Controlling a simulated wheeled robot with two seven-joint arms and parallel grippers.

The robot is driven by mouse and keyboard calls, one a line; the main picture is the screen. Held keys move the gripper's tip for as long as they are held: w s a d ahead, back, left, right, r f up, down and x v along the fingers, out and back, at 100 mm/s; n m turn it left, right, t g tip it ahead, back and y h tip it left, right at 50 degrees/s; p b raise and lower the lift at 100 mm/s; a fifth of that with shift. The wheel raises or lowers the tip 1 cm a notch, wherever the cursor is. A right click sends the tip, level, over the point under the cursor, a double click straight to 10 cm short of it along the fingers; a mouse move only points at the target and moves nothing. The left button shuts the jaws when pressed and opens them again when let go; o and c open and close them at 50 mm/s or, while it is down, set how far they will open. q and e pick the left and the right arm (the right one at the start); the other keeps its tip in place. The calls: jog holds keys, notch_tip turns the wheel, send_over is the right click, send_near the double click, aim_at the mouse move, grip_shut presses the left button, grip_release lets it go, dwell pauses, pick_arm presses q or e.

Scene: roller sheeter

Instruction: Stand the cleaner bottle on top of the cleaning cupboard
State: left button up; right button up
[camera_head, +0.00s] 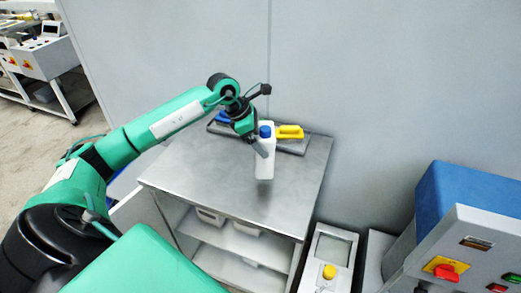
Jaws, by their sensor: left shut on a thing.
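The cleaner bottle (266,163) is white with a blue cap and is upright over the metal top of the cleaning cupboard (205,180). My left gripper (256,143) is shut on the bottle near its upper part, coming from the left and above. I cannot tell whether the bottle's base touches the top or hangs slightly above it. The cupboard's front is open, with shelves below the top. My right gripper is not in view.
A dark tray (293,147) with a yellow-handled tool (289,132) lies at the back of the cupboard top, behind the bottle. Pale bins (211,216) sit on the shelf. A grey wall stands behind. A blue-topped control box (465,195) is at right. The top's front is clear.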

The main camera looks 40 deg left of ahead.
pick_arm(q)
notch_tip(320, 180, down, 6)
jog(key=shift+r+p, duration=0.25)
jog(key=shift+p, duration=0.6)
jog(key=shift+f, duration=0.25)
jog(key=shift+w, duration=0.1)
jog(key=shift+f, duration=0.2)
jog(key=o, duration=1.5)
jog(key=shift+r, duration=0.1)
